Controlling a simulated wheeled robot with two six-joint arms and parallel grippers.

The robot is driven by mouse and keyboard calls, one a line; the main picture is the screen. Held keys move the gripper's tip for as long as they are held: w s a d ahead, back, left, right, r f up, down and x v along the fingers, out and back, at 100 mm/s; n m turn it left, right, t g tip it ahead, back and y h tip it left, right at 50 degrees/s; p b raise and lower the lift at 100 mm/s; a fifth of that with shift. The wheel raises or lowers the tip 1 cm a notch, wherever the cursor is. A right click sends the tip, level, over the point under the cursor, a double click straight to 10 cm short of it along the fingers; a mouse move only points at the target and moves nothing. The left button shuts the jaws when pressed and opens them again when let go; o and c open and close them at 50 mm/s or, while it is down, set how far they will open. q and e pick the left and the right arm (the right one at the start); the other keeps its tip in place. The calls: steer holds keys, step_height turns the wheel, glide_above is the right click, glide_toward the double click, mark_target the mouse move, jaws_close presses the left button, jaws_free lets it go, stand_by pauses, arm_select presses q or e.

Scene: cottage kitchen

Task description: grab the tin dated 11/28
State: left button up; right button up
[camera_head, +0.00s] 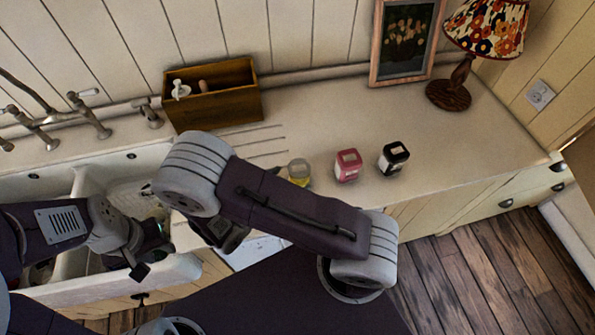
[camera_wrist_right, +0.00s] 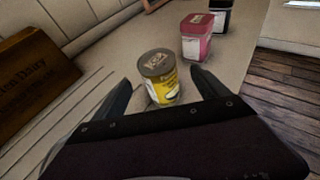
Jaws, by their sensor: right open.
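Three small tins stand in a row on the cream counter: a yellow tin with a grey lid (camera_head: 299,172), a pink-red tin (camera_head: 347,165) and a black tin (camera_head: 394,158). I cannot read a date on any of them. In the right wrist view, my right gripper (camera_wrist_right: 161,80) is open, its fingers on either side of the yellow tin (camera_wrist_right: 160,82), not closed on it. The pink tin (camera_wrist_right: 196,38) and black tin (camera_wrist_right: 221,14) stand beyond. In the head view my right arm mostly hides that gripper. My left gripper (camera_head: 152,258) is open and empty over the sink.
A wooden box (camera_head: 215,105) with small items stands at the back of the counter. A framed picture (camera_head: 405,45) and a lamp (camera_head: 455,75) stand at the back right. The sink (camera_head: 60,185) and taps are at left. The counter right of the black tin is clear.

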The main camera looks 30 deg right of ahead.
mark_target(299, 172)
steer(key=shift+s+d, duration=0.1)
steer(key=shift+d, duration=0.2)
steer(key=shift+w+d+f, duration=0.15)
steer(key=shift+w+d, duration=0.05)
steer(key=shift+d, duration=0.1)
steer(key=p+x, duration=0.1)
steer(key=x, duration=0.4)
steer(key=shift+w+a+p, duration=0.1)
steer(key=shift+w+p, duration=0.25)
arm_select(q)
steer(key=shift+s+a+r, duration=0.1)
steer(key=shift+s+r, duration=0.15)
steer(key=shift+r, duration=0.75)
arm_select(e)
steer(key=shift+s, duration=0.1)
steer(key=c, duration=0.3)
jaws_close()
